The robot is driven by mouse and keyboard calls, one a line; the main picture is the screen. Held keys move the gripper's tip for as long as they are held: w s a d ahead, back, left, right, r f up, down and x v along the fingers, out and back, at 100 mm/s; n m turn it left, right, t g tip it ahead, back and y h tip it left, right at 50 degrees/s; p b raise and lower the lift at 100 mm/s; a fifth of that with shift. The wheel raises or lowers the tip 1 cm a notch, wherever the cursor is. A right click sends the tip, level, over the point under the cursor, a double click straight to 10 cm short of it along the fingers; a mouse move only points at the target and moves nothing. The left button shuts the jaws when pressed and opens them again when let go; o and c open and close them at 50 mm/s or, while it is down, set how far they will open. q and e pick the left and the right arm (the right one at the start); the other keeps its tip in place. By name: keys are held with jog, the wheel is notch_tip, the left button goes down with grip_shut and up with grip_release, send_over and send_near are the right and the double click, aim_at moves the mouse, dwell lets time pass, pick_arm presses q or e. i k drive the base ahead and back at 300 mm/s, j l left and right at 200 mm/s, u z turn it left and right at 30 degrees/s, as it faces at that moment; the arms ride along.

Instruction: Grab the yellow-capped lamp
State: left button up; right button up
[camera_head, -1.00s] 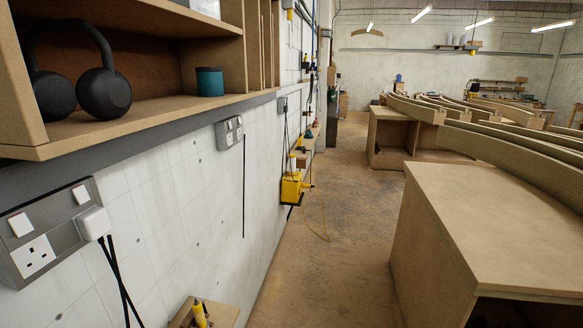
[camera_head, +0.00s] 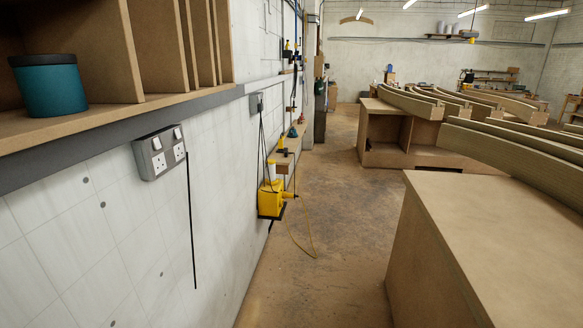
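I cannot clearly make out a yellow-capped lamp. A yellow boxy device (camera_head: 271,199) sits low by the left wall, with a yellow cable trailing onto the floor. A small pale upright thing with some yellow (camera_head: 271,170) shows just above it, too small to identify. Neither of my grippers is in view.
A shelf unit (camera_head: 110,110) holding a teal pot (camera_head: 48,85) juts from the left wall. A socket plate (camera_head: 160,152) is below it. A large wooden bench (camera_head: 500,230) stands at the right, with curved laminated beams (camera_head: 510,150) behind.

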aim_at(271, 163)
jog(key=i+l+z, duration=0.15)
jog(key=i, duration=0.95)
jog(key=i+l+z, duration=0.15)
jog(key=i, duration=1)
jog(key=i+l+u, duration=0.2)
jog(key=i+u, duration=0.3)
jog(key=i+l+u, duration=1.25)
jog(key=l+u, duration=0.25)
jog(key=l, duration=0.1)
